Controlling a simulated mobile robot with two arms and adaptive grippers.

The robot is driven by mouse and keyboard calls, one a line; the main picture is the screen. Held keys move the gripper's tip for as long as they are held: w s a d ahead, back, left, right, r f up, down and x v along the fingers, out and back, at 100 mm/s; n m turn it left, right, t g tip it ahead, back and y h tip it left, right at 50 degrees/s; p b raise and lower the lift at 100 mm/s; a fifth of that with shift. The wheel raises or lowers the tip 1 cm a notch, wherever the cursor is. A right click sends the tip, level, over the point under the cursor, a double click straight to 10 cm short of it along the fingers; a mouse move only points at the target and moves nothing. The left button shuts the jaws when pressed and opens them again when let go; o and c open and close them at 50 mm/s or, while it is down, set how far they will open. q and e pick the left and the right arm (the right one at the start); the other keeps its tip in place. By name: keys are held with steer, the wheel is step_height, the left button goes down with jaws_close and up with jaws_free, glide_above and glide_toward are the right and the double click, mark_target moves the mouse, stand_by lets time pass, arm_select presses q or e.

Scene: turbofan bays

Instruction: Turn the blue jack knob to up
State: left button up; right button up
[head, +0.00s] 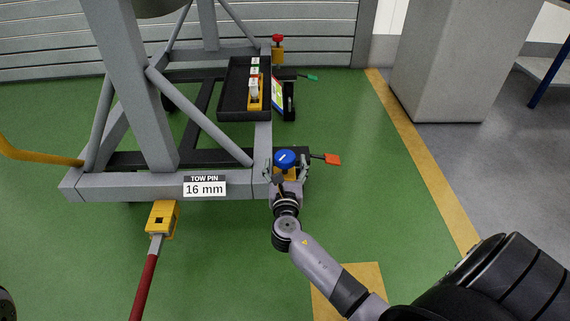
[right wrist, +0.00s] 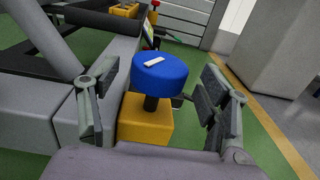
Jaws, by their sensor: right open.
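The blue jack knob (head: 285,157) sits at the near right corner of the grey stand, with a white mark on its top. In the right wrist view the blue knob (right wrist: 159,75) stands on a dark stem above a yellow block (right wrist: 145,121), and its white mark (right wrist: 152,64) lies at a slant. My right gripper (head: 287,172) is at the knob. In the right wrist view its open fingers (right wrist: 155,105) stand on either side of the knob, apart from it. My left gripper is not in view.
The grey stand frame (head: 130,187) fills the left. An orange tab (head: 332,159) sticks out right of the knob. A red knob (head: 277,38) and a black tray (head: 232,88) are farther back. Green floor (head: 370,150) is clear to the right, before a grey pillar (head: 460,60).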

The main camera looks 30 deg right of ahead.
steer(key=shift+b+x, duration=0.3)
steer(key=shift+x, duration=1)
steer(key=shift+c, duration=0.3)
steer(key=c, duration=1.1)
